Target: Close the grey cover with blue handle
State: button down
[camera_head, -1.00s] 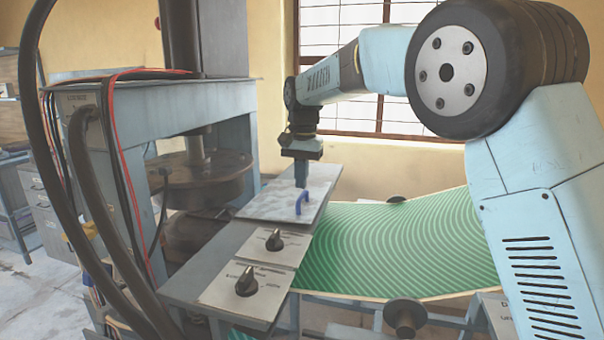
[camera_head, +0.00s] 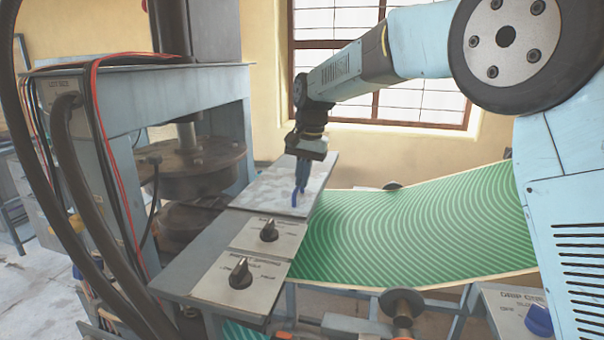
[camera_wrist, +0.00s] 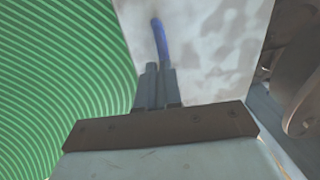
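The grey cover (camera_head: 262,187) is a flat, mottled plate at the side of the press, lying about level, beyond the knob panels. Its blue handle (camera_head: 294,199) stands up near its right edge. My gripper (camera_head: 301,183) points down at the handle, its fingertips at it or touching it. In the wrist view, the fingers (camera_wrist: 159,72) are close together with a narrow gap. The handle (camera_wrist: 160,40) runs from the fingertips up over the cover (camera_wrist: 215,50). The fingers hide the near end of the handle, and I cannot tell whether they pinch it.
Two panels with black knobs (camera_head: 268,231) (camera_head: 240,274) lie in front of the cover. The press with its round plates (camera_head: 190,168) and hoses stands at left. A green patterned sheet (camera_head: 400,235) spreads at right. A blue knob (camera_head: 539,320) is at lower right.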

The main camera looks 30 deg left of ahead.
jog(key=shift+s+f, duration=0.1)
jog(key=shift+f, duration=0.25)
